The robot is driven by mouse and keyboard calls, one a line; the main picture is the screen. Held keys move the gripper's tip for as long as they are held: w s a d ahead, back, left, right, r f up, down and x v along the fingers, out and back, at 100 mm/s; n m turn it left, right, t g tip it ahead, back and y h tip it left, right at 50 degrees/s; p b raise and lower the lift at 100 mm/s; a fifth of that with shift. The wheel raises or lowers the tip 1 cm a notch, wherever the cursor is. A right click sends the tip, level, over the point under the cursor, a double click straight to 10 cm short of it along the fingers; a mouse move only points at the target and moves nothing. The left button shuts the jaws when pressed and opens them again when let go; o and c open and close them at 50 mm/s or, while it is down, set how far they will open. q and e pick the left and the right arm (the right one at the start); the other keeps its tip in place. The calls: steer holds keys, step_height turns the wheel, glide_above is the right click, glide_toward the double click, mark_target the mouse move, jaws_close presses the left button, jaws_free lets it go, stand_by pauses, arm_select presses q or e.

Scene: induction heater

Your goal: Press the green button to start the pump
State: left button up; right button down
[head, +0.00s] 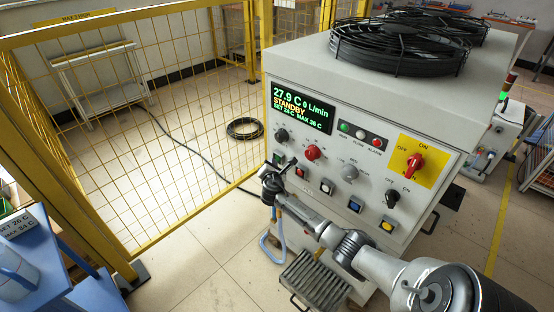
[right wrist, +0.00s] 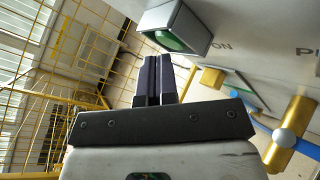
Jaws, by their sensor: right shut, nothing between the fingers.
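In the head view the green button (head: 280,159) is partly hidden by my right gripper (head: 279,170). My right gripper is shut and empty, at the left end of the cabinet's lower button row. In the right wrist view its dark fingertips (right wrist: 162,58) are just below and left of the green button; I cannot tell whether they touch it. The display (head: 301,107) reads 27.9 C, 0 L/min, STANDBY. My left gripper is out of view.
Red (head: 301,172), white (head: 327,186), blue (head: 355,204) and yellow (head: 387,225) buttons continue the row rightward. Knobs and a red rotary switch (head: 415,163) sit above. A blue hose (head: 271,240) hangs below my gripper.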

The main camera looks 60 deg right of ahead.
steer(key=shift+d, duration=0.15)
stand_by(0.4)
steer(key=shift+s+d, duration=0.15)
steer(key=shift+d, duration=0.2)
stand_by(0.6)
steer(key=shift+a, duration=0.15)
steer(key=shift+w+a+p, duration=0.2)
steer(key=shift+a+p, duration=0.25)
steer(key=shift+a, duration=0.2)
steer(key=shift+a, duration=0.1)
